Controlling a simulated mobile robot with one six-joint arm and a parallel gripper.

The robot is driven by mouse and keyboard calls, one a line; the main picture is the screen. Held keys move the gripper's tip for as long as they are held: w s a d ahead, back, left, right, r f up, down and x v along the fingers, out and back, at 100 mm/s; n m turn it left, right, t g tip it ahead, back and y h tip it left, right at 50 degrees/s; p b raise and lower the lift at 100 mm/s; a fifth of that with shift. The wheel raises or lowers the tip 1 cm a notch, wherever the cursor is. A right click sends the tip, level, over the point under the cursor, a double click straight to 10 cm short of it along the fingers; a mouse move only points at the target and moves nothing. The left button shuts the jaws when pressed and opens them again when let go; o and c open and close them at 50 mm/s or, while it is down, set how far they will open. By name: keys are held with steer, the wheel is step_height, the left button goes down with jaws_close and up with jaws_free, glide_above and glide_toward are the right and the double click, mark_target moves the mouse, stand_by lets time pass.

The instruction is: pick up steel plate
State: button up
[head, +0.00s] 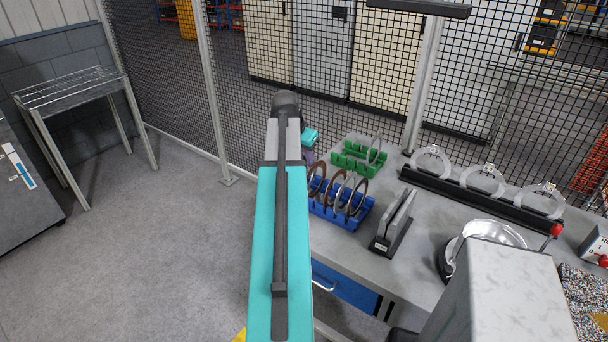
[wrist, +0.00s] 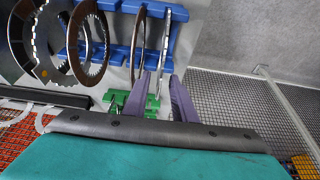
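A blue rack (head: 338,214) on the bench holds several upright ring plates, some brown and some steel grey. It also shows at the top of the wrist view (wrist: 181,14). There a thin steel plate (wrist: 164,42) stands nearly edge-on at the rack's right end, beside a thin brown plate (wrist: 137,45). My gripper's purple fingers (wrist: 160,77) are open, pointing toward the rack, one on each side of the steel plate's line. I see no contact. In the head view my arm hides most of the gripper.
A dark stand with grey slabs (head: 391,225) is right of the blue rack. A dark bar with three clear rings (head: 482,195) runs along the back. A metal bowl (head: 490,232) sits at right.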

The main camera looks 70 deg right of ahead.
steer(key=shift+p+x, duration=0.5)
steer(key=shift+x, duration=1.1)
jaws_close()
